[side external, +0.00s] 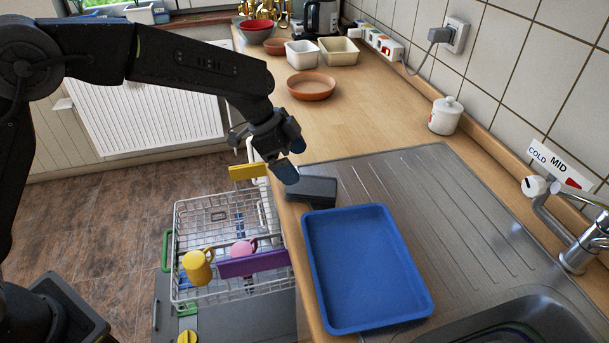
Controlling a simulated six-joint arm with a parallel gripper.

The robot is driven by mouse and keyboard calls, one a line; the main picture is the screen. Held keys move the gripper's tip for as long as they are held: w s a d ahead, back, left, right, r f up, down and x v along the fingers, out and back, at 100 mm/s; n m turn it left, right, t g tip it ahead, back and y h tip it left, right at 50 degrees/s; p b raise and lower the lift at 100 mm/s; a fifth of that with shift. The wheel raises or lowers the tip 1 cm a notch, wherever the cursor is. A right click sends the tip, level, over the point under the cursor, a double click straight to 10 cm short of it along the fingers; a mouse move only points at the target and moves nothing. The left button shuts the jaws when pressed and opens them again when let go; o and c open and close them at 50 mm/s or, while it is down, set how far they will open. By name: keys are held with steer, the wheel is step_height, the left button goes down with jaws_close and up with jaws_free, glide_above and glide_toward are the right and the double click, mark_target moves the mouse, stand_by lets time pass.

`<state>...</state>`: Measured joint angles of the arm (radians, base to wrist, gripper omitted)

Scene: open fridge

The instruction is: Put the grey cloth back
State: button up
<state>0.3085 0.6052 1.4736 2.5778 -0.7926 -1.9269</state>
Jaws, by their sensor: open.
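A dark grey, flat, block-like item, which looks like the folded grey cloth (314,188), lies at the left edge of the metal drainboard, just behind the blue tray. My gripper (291,159) is open, with its blue-tipped fingers just above and behind the left end of the cloth. One fingertip overlaps the cloth's left end in the picture. I cannot tell whether it touches. Nothing shows between the fingers.
The blue tray (307,262) is empty, beside the sink (450,331). An open dishwasher rack (193,229) on the left holds a yellow mug (198,267), a pink mug (243,252) and a purple item (254,264). A yellow item (247,171) is near my gripper. Brown bowl (311,91) stands behind.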

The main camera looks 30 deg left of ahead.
steer(key=s+a+r+n+t+h, duration=0.15)
steer(key=r+t, duration=0.25)
steer(key=r, duration=0.5)
steer(key=a+r+n+t, duration=0.25)
steer(key=r+t, duration=0.25)
steer(key=r, duration=0.3)
steer(key=s+a+r+n+t+y, duration=0.3)
steer(key=s+a+r+n+y, duration=0.25)
steer(key=a, duration=0.35)
steer(key=s+f+n+g, duration=0.2)
steer(key=s+f+g, duration=0.2)
steer(key=s, duration=0.7)
steer(key=s+f+n+g+y, duration=0.1)
steer(key=s+f+g, duration=0.3)
steer(key=s, duration=0.8)
steer(key=shift+s+a+f+n+g+y, duration=0.3)
steer(key=shift+a+f+n, duration=0.15)
steer(key=shift+f, duration=0.4)
